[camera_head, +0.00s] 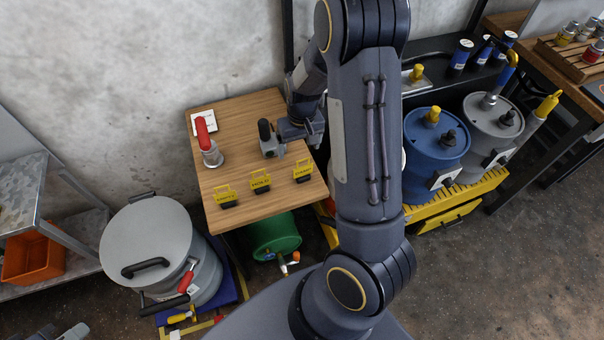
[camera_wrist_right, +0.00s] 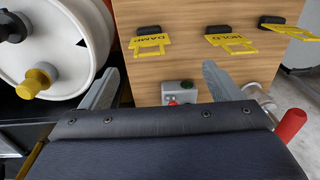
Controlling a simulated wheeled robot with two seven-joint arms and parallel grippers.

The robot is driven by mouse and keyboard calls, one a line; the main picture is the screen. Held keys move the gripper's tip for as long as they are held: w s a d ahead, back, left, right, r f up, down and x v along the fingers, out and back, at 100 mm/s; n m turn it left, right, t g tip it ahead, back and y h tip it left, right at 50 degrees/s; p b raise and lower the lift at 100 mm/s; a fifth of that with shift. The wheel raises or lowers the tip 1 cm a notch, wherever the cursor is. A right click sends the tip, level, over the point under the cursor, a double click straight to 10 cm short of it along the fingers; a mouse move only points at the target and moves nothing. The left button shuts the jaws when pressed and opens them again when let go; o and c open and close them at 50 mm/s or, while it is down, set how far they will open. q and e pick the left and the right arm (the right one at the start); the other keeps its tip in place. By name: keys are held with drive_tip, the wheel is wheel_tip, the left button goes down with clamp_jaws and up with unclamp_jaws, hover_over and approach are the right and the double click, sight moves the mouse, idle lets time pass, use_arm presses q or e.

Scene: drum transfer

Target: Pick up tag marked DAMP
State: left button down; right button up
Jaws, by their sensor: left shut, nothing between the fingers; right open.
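Three yellow tags in black holders stand along the front of the wooden table. The tag marked DAMP (camera_wrist_right: 151,42) is at the left in the right wrist view; it appears to be the rightmost tag (camera_head: 303,171) in the head view. The HOLD tag (camera_wrist_right: 231,42) is the middle one, and a third tag (camera_wrist_right: 290,29) is partly cut off. My right gripper (camera_wrist_right: 161,72) is open and empty over the table, apart from the tags; it also shows in the head view (camera_head: 290,136). My left gripper (camera_head: 76,331) is shut and empty at the bottom-left edge, mostly cut off.
A grey button box (camera_wrist_right: 180,90) and a red-handled metal item (camera_head: 209,150) stand on the table (camera_head: 240,120). A grey drum (camera_head: 150,245) stands at left, a green one (camera_head: 272,236) below the table. A blue drum (camera_head: 437,150) is at right. My arm hides the middle.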

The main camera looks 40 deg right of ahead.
sight(303, 170)
drive_tip(key=f, duration=0.3)
drive_tip(key=f+p, duration=0.1)
drive_tip(key=f, duration=0.2)
drive_tip(key=d+f, duration=0.1)
drive_tip(key=f, duration=0.2)
drive_tip(key=shift+s+f+p, duration=0.25)
drive_tip(key=shift+f+p, duration=0.1)
use_arm(q)
drive_tip(key=shift+d+r, duration=0.2)
drive_tip(key=shift+r, duration=0.65)
use_arm(e)
drive_tip(key=c, duration=1.4)
drive_tip(key=shift+o, duration=0.2)
drive_tip(key=shift+r, duration=0.1)
